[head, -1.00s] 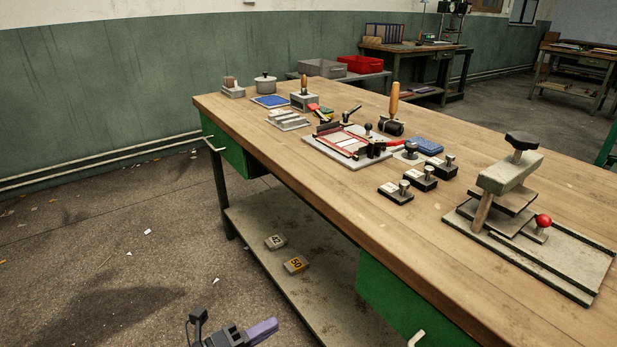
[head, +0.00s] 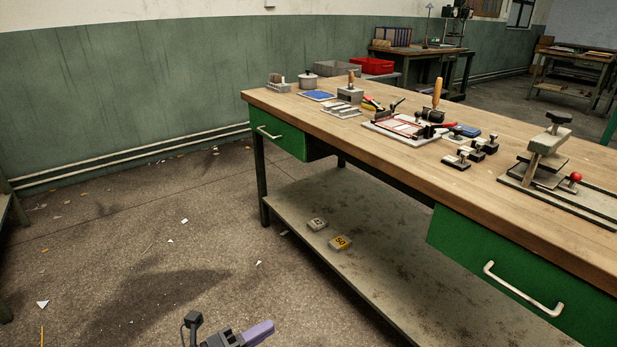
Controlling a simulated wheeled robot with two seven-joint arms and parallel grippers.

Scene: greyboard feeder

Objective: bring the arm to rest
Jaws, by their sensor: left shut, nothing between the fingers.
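My left gripper (head: 262,331) shows at the bottom edge of the head view, with purple fingers lying together and nothing held in them. It hangs over the bare floor, in front of the workbench and apart from it. Most of the left arm is cut off by the frame's lower edge. My right gripper is out of the picture.
The wooden workbench (head: 388,172) carries a greyboard feeder (head: 545,165), a red-framed plate (head: 404,125) and several stamps. Its green drawers (head: 280,133) are closed. Two small blocks lie on its lower shelf (head: 378,255). The floor (head: 120,230) at left is open, with scraps.

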